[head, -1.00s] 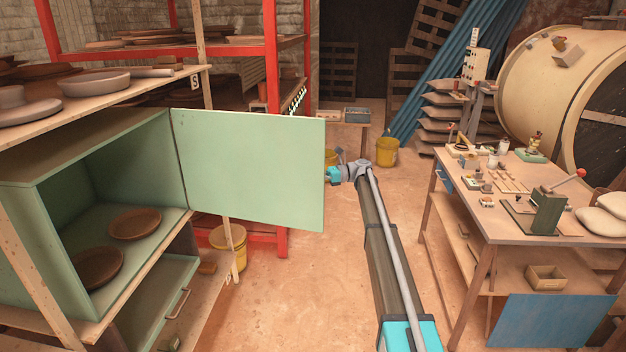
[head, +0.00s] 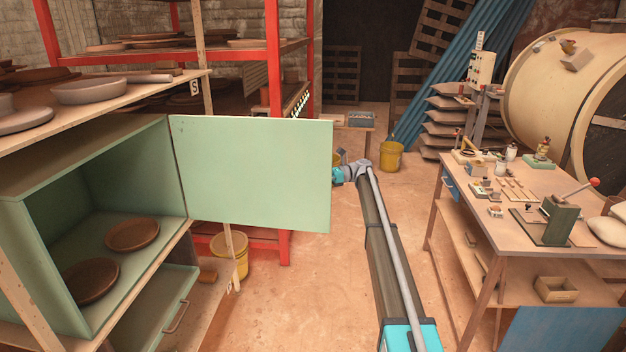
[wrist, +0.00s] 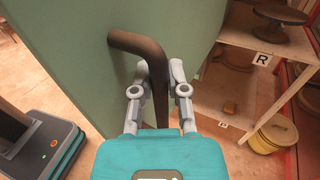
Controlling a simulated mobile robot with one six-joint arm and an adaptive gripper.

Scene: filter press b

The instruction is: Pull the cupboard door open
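The green cupboard (head: 100,141) stands on the left with its door (head: 250,172) swung wide open toward me. Two brown plates sit inside it, one nearer (head: 91,281) and one farther back (head: 133,234). In the wrist view the door (wrist: 75,45) shows its outer face with a dark bent handle (wrist: 140,45). My gripper (wrist: 160,88) has its two fingers on either side of the handle, closed around it. In the head view the door's far edge hides the gripper's fingers.
A workbench (head: 500,225) with tools stands on the right. A red rack (head: 275,90) is behind the door, with a yellow bucket (head: 231,256) below. A lower green drawer front (head: 160,310) is under the cupboard. The floor (head: 300,300) between cupboard and bench is clear.

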